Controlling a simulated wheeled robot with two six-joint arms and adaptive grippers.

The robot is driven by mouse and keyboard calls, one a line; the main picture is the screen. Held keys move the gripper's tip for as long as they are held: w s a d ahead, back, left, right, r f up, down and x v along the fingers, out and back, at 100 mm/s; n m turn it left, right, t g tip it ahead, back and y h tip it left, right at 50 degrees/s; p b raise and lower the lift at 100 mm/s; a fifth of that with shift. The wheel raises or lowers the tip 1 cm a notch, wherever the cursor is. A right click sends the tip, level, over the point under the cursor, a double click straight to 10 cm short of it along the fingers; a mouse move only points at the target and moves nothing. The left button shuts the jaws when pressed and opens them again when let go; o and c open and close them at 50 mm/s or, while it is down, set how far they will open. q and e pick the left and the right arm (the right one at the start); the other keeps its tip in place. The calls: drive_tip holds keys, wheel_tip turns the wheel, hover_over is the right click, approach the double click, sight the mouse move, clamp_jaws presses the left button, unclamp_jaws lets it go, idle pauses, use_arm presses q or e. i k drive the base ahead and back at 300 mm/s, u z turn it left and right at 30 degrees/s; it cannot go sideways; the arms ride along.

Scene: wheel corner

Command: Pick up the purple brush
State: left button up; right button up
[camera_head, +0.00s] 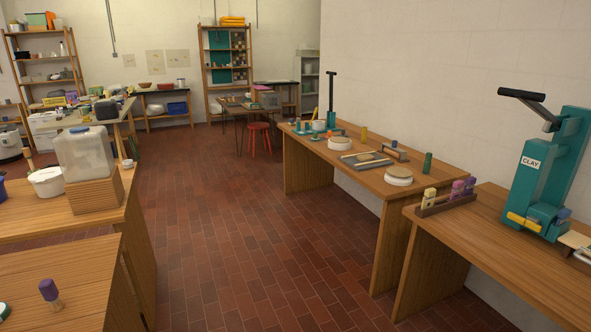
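A small upright thing with a purple top and a pale wooden lower part (49,291), which looks like the purple brush, stands on the near left wooden table (85,275). Two more purple-topped pieces (458,189) stand beside a pale one in a small wooden rack on the right table; they are too small to tell whether they are brushes. Neither of my grippers is in view.
A white bucket (46,183) and a clear container on a wooden block (92,194) are on the left table behind. A teal clay press (552,175) stands on the right table (445,225). The brick floor (230,240) between the tables is clear. A red stool (258,128) is farther back.

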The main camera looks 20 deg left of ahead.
sight(47, 287)
drive_tip(key=u, duration=1.1)
drive_tip(key=i, duration=1.05)
drive_tip(key=u, duration=0.85)
